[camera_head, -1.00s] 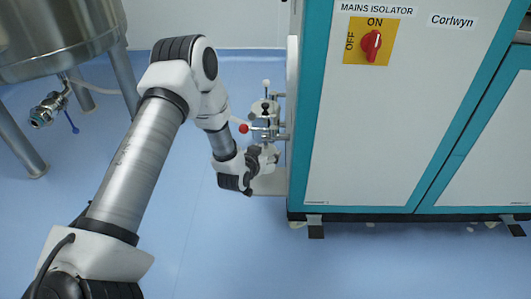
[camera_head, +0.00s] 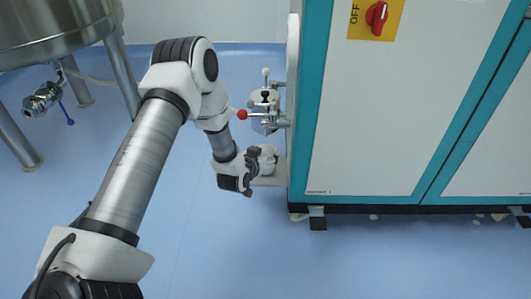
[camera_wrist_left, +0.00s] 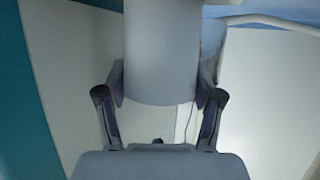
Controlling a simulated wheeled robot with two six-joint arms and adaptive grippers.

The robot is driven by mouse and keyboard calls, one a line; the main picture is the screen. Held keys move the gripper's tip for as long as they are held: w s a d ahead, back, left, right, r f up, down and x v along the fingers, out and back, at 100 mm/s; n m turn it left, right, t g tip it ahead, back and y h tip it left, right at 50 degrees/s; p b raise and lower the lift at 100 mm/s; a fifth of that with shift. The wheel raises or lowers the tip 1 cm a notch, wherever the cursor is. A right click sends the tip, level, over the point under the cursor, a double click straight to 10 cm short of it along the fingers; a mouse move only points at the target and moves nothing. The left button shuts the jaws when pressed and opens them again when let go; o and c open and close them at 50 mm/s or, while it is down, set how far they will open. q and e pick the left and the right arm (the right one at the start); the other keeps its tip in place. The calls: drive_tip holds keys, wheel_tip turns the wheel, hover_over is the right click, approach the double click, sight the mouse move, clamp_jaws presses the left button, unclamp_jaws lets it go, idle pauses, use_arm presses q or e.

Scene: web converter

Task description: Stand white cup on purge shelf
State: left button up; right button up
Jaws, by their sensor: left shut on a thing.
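The white cup (camera_head: 267,158) is in my left gripper (camera_head: 256,166), at the left side of the machine cabinet. In the left wrist view the cup (camera_wrist_left: 162,50) is a pale upright cylinder between the two fingers of the gripper (camera_wrist_left: 160,96), which is shut on it. A small pale shelf (camera_head: 273,181) sticks out from the cabinet's left side just under the cup in the head view. The gripper hides part of the shelf and cup, and I cannot tell whether the cup's base touches the shelf. My right gripper is not in view.
A valve assembly with a red ball handle (camera_head: 242,114) sits just behind the cup. The white and teal cabinet (camera_head: 390,110) fills the right. A steel tank (camera_head: 55,30) on legs stands at the far left. The blue floor in front is clear.

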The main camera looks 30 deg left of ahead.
use_arm(q)
drive_tip(key=shift+f, duration=0.4)
drive_tip(key=o, duration=1.1)
